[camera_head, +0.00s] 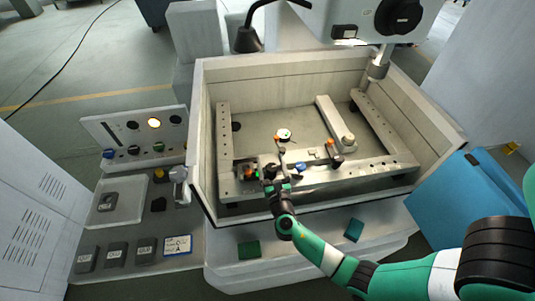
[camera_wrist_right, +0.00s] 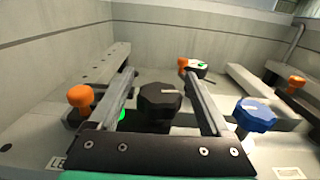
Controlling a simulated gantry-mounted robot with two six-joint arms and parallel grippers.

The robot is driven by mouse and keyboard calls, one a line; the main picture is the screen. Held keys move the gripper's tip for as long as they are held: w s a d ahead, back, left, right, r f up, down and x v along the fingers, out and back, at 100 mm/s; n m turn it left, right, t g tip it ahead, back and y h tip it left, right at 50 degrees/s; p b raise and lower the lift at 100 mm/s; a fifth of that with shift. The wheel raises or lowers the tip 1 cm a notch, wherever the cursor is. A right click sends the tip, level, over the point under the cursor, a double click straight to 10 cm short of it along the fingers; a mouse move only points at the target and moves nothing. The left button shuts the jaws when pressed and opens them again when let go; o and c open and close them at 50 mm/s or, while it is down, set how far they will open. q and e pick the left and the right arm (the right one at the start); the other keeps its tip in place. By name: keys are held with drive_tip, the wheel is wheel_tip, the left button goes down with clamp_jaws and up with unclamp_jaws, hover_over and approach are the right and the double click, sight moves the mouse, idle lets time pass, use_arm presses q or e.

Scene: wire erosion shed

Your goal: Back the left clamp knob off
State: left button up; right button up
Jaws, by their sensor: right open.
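A black faceted knob (camera_wrist_right: 160,103) with a pale mark on top stands between the two fingers of my right gripper (camera_wrist_right: 158,76) in the right wrist view. It looks like the left clamp knob. My right gripper is open, with a finger on each side of the knob; I cannot tell whether either touches it. In the head view the right gripper (camera_head: 271,183) is at the front rail of the tank, partly covering this knob. An orange knob (camera_wrist_right: 80,97) is to its left and a blue knob (camera_wrist_right: 255,114) to its right. My left gripper is not in view.
Walls of the pale tank (camera_head: 203,150) surround the fixture. Another orange knob (camera_head: 330,143) and a pale bar (camera_head: 327,112) stand farther right. A control panel (camera_head: 136,130) and a tray (camera_head: 127,188) are left of the tank. A blue cabinet (camera_head: 455,205) stands right.

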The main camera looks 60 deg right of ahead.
drive_tip(key=shift+w+d, duration=0.35)
drive_tip(key=shift+d, duration=0.15)
drive_tip(key=shift+a, duration=0.15)
drive_tip(key=shift+c, duration=0.6)
clamp_jaws()
drive_tip(key=shift+s, duration=0.1)
drive_tip(key=shift+t+y, duration=0.3)
drive_tip(key=shift+w+a+n+t+y+b, duration=0.2)
drive_tip(key=shift+a+n+t+y+b, duration=0.1)
drive_tip(key=shift+n+t+y, duration=1.05)
drive_tip(key=shift+w+a+n+t+y+b, duration=0.3)
drive_tip(key=shift+n+t+y, duration=0.5)
drive_tip(key=shift+n+y, duration=0.65)
drive_tip(key=shift+w+a+n+t+y+b, duration=0.1)
drive_tip(key=shift+a+n+t+y+b, duration=0.2)
drive_tip(key=shift+n+t+y, duration=1.15)
drive_tip(key=shift+m+g+y, duration=0.35)
drive_tip(key=shift+g+y, duration=0.05)
drive_tip(key=shift+y, duration=0.15)
